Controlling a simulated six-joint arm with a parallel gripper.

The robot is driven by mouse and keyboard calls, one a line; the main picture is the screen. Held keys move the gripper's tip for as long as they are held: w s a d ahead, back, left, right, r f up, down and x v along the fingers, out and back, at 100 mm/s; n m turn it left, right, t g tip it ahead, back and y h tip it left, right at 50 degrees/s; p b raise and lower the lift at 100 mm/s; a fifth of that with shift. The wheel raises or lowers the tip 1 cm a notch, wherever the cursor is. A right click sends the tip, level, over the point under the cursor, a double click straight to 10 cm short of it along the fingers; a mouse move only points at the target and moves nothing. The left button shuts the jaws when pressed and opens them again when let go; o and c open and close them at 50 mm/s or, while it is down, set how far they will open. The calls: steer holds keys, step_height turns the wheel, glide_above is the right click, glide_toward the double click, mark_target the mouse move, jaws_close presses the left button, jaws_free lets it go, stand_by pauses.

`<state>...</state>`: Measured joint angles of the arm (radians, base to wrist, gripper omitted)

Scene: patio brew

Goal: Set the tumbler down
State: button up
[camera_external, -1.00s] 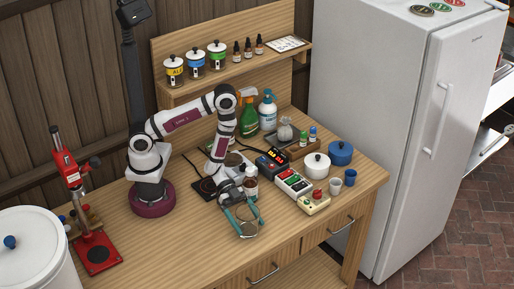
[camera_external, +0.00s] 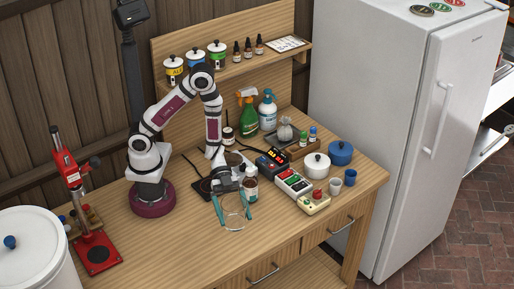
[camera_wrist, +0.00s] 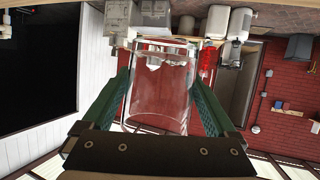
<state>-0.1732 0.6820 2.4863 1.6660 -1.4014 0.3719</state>
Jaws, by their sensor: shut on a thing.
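A clear glass tumbler (camera_wrist: 160,88) fills the middle of the wrist view, between my gripper's two green fingers. It also shows, faintly, in the external view (camera_external: 235,218). My gripper (camera_external: 234,212) is shut on the tumbler, with one finger along each side. It is over the front middle of the wooden bench (camera_external: 180,245). I cannot tell whether the tumbler touches the bench top.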

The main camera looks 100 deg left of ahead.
steer(key=s+d+f+m+g+h, duration=0.1)
steer(key=s+d+f+m+g, duration=0.1)
steer(key=s+d+m+g, duration=0.3)
steer(key=shift+n+t, duration=0.4)
steer(key=shift+n, duration=0.3)
steer(key=f, duration=0.7)
steer(key=shift+s+d, duration=0.15)
steer(key=shift+d, duration=0.2)
steer(key=o, duration=1.3)
steer(key=shift+f, duration=0.15)
steer(key=shift+r, duration=0.2)
steer(key=v, duration=1.2)
steer(key=shift+s+a+f, duration=0.1)
steer(key=shift+f, duration=0.15)
